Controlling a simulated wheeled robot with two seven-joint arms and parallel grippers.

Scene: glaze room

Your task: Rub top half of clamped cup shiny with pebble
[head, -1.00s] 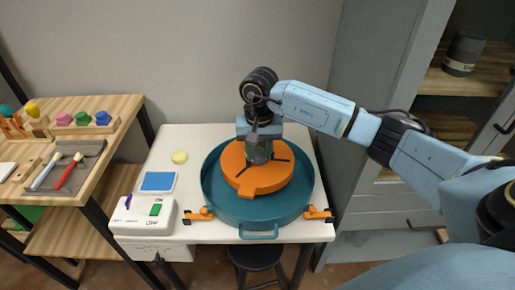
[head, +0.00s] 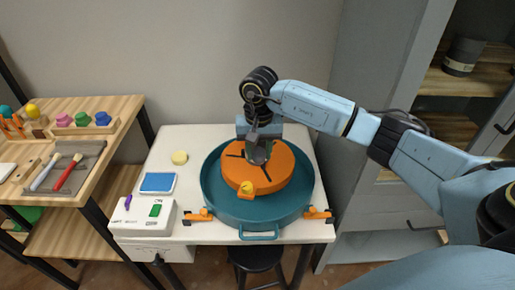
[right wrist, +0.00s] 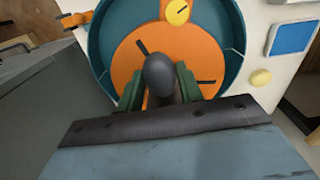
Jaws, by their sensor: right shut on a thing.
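My right gripper (head: 258,147) points down over the middle of the orange wheel head (head: 284,172). In the right wrist view its green fingers (right wrist: 160,88) are shut on a smooth dark grey pebble (right wrist: 160,72). The wheel head also shows in that view (right wrist: 205,50), with dark slots and a yellow dial (right wrist: 178,12) on its tab. In the head view a grey shape sits under the fingers at the wheel's centre. I cannot tell whether it is cup or pebble, or whether they touch; the clamped cup is not clearly visible. My left gripper is not in view.
A teal basin (head: 210,195) surrounds the wheel head on the white table (head: 185,140). A white switch box (head: 130,220), blue pad (head: 158,182) and yellow disc (head: 179,157) lie left. A wooden bench (head: 105,145) with tools stands further left, a grey cabinet (head: 360,190) right.

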